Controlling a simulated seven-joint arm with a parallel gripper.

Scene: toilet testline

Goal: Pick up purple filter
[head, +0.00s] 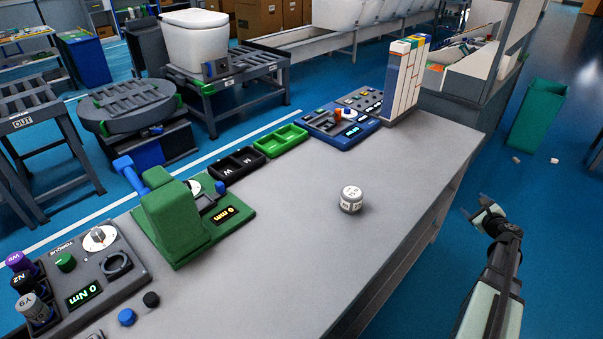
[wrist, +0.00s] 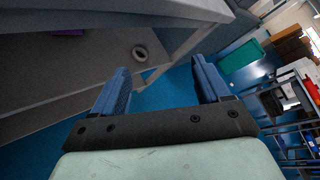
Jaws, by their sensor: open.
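My gripper (head: 475,206) is off the right side of the table, far from the purple cylinder. In the wrist view its two blue fingers (wrist: 160,88) are spread apart with nothing between them.
A green press (head: 175,218), green tray (head: 281,140) and blue panel (head: 340,127) line the far edge. Black and white-grey cylinders stand beside the purple one. A green bin (head: 537,115) is on the floor.

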